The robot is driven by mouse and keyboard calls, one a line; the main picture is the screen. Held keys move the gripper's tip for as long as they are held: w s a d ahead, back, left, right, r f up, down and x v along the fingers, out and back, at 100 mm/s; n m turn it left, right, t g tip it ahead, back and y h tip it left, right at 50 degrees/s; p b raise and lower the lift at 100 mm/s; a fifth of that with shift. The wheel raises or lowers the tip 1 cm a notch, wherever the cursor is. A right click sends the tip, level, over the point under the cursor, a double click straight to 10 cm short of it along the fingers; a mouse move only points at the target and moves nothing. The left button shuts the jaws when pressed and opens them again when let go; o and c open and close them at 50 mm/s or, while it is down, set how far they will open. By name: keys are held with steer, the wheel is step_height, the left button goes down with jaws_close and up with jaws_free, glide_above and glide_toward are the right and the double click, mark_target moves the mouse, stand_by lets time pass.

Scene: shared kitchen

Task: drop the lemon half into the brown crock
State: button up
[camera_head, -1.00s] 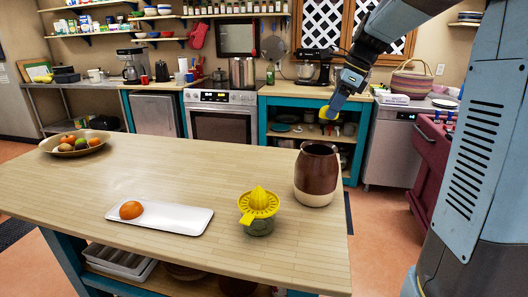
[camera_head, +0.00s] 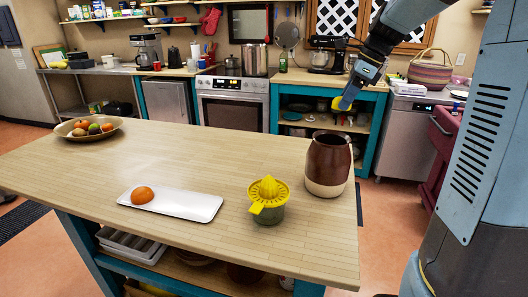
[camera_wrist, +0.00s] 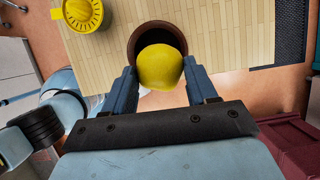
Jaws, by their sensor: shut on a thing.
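The brown crock (camera_head: 328,160), dark brown above and cream below, stands upright near the right end of the wooden island. My gripper (camera_head: 340,104) is above the crock and shut on the yellow lemon half (camera_head: 337,103). In the wrist view the lemon half (camera_wrist: 160,67) sits between the two fingers of my gripper (camera_wrist: 160,80). It covers much of the mouth of the crock (camera_wrist: 137,39), whose dark rim shows around its upper side. The lemon half is apart from the crock, higher up. The inside of the crock is mostly hidden.
A yellow citrus juicer (camera_head: 268,203) stands left of the crock. A white tray (camera_head: 185,205) with an orange fruit (camera_head: 142,195) lies further left. A fruit bowl (camera_head: 110,130) is at the far left. Bare wood on the island (camera_head: 210,158) lies between them.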

steer(key=shift+f, duration=2.4)
steer(key=o, duration=1.1)
steer(key=shift+o, duration=0.2)
steer(key=v, duration=1.3)
steer(key=shift+r, duration=0.4)
steer(key=s+a+f+n+t+h, duration=0.1)
steer(key=s+a+f+n, duration=0.1)
steer(key=s+n, duration=0.5)
steer(key=s+a+f+n+t+h, duration=0.1)
steer(key=s+f+n, duration=0.4)
steer(key=s, duration=0.5)
steer(key=s+a+f+n+t+h, duration=0.2)
steer(key=s+a+f+n, duration=0.2)
steer(key=s+n, duration=0.5)
steer(key=shift+s+f+n, duration=0.25)
steer(key=shift+n, duration=0.25)
